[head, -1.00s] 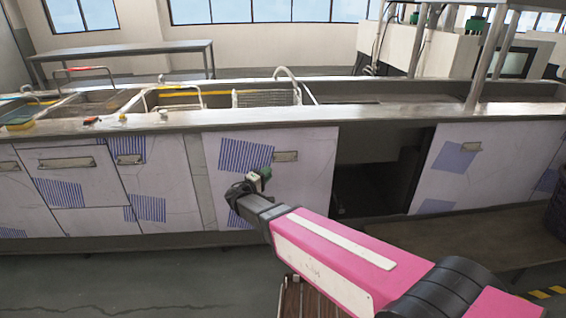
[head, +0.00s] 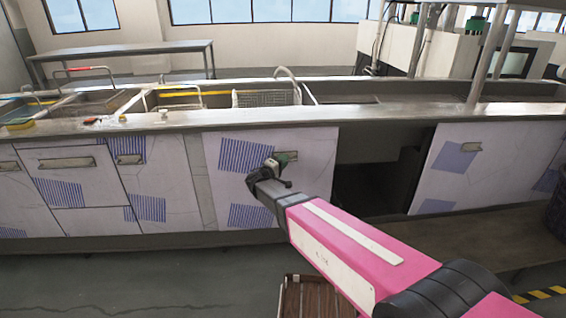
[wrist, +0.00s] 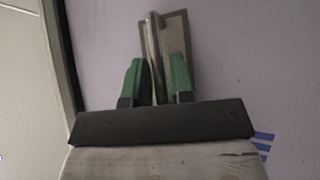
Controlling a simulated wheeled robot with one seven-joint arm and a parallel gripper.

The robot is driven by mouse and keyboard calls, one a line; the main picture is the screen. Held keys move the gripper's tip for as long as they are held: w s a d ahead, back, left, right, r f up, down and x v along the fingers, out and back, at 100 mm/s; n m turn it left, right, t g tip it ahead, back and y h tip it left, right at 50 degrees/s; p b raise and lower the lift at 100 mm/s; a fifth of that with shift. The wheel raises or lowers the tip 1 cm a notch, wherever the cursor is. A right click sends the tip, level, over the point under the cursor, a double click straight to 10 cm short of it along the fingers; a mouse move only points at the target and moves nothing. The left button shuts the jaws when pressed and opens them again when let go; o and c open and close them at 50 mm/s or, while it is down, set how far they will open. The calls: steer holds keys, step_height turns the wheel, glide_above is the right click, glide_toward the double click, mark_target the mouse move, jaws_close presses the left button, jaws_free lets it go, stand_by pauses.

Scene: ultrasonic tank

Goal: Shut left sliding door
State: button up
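The left sliding door (head: 222,195) is a pale panel with blue striped patches, left of a dark opening (head: 365,190) in the cabinet front. My gripper (head: 275,163) is at this handle. In the wrist view, the green fingers of my gripper (wrist: 158,80) stand close on both sides of the handle's upright bar (wrist: 153,45) and look shut on it. The fingertip contact is partly hidden. The panel's surface (wrist: 240,60) fills the background.
The right door (head: 480,185) is beyond the opening. The steel counter (head: 300,115) with tanks and baskets runs above the doors. A slatted wooden stand (head: 315,298) is on the floor below my arm. A low bench (head: 490,235) is at the right.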

jaws_close()
steer(key=shift+d, duration=0.1)
steer(key=shift+d, duration=0.3)
steer(key=w+d, duration=0.3)
steer(key=d, duration=1.2)
steer(key=w+d, duration=0.3)
steer(key=d, duration=1.3)
steer(key=w+d, duration=0.3)
steer(key=d, duration=1.2)
steer(key=shift+w+d, duration=0.25)
steer(key=shift+d, duration=0.15)
jaws_free()
steer(key=shift+d, duration=0.15)
